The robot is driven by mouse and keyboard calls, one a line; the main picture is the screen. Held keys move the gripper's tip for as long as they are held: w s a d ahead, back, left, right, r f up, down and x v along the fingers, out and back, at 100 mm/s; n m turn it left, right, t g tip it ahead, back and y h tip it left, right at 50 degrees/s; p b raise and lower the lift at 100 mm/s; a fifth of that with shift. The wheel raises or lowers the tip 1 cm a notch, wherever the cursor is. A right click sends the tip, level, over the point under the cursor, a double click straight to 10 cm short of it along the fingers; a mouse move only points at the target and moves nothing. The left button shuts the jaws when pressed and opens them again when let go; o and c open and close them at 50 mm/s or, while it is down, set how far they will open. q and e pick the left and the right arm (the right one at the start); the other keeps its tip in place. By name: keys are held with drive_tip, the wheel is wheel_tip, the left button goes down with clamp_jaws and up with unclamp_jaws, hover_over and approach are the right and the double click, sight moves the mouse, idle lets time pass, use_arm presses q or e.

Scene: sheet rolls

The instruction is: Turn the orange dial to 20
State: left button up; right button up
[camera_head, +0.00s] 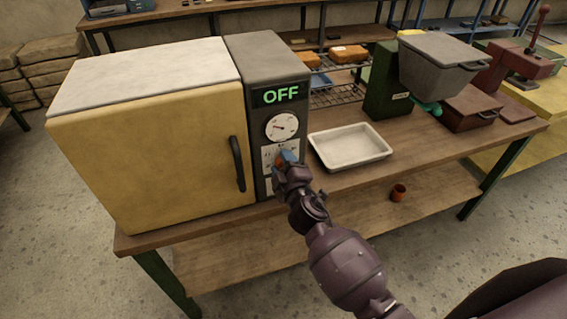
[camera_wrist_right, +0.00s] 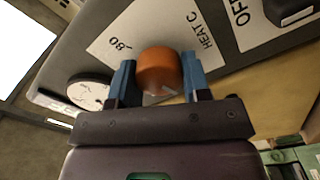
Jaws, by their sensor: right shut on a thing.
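The orange dial (camera_wrist_right: 158,70) sits on a white plate (camera_wrist_right: 128,30) marked "HEAT C" and "80" in the right wrist view. A light pointer mark shows at its lower right edge; the number it points to is hidden. In the head view the dial (camera_head: 281,159) is mostly covered by my right gripper (camera_head: 286,161), at the grey control panel of the yellow oven. My right gripper (camera_wrist_right: 159,80) has its blue fingers on either side of the dial, shut on it. My left gripper is not in view.
The panel display (camera_head: 281,93) reads "OFF", above a round white gauge (camera_head: 282,126). The oven door handle (camera_head: 237,163) is left of the panel. A white tray (camera_head: 349,160) lies on the bench right of the panel. A black switch (camera_wrist_right: 290,10) is near the dial.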

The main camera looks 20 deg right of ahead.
drive_tip(key=shift+f+n, duration=0.1)
drive_tip(key=shift+n, duration=1.4)
drive_tip(key=o, duration=0.9)
drive_tip(key=s, duration=1.1)
drive_tip(key=shift+d+b, duration=0.15)
drive_tip(key=shift+b, duration=0.15)
